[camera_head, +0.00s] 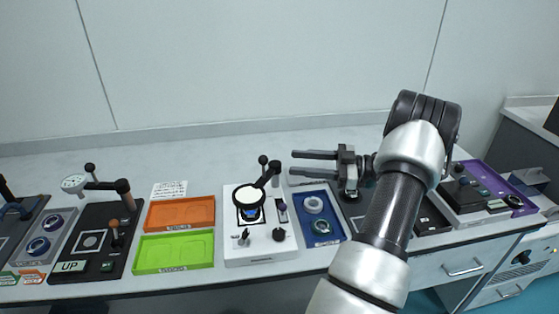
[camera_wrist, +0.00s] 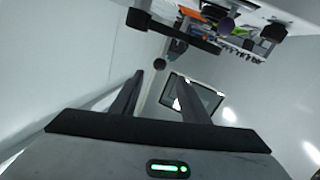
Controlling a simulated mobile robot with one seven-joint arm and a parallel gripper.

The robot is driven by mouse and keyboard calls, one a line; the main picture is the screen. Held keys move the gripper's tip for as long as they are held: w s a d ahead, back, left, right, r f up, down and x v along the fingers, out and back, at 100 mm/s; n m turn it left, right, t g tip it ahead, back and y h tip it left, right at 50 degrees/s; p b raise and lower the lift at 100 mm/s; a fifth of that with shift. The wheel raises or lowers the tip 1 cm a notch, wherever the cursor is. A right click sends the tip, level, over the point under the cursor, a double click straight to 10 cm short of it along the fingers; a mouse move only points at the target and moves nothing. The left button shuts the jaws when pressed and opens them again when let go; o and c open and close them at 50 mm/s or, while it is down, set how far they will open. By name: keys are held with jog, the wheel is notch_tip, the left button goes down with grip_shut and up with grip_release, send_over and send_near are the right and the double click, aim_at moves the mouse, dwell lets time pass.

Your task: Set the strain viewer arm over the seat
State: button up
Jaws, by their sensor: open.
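The white-based device (camera_head: 262,245) at mid-bench appears to be the strain viewer. Its black arm (camera_head: 267,181) carries a round, white-faced head (camera_head: 251,194) and has an upright knob at its rear end. In the picture the head overlaps the dark square seat area, where a blue piece (camera_head: 250,214) shows below it; the head partly hides the seat, and I cannot tell its exact alignment. My gripper (camera_head: 293,162) is open and empty, right of the arm's knob and apart from it, with fingers pointing left. Its fingers also show in the wrist view (camera_wrist: 160,85).
Orange (camera_head: 180,213) and green (camera_head: 174,252) trays lie left of the device. A blue tray (camera_head: 335,235) with ring-shaped parts lies right. A dark station with a dial gauge (camera_head: 74,183) stands further left, a purple tray (camera_head: 505,190) far right. The bench strip behind is clear.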

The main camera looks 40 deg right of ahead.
jog(key=shift+v, duration=1.45)
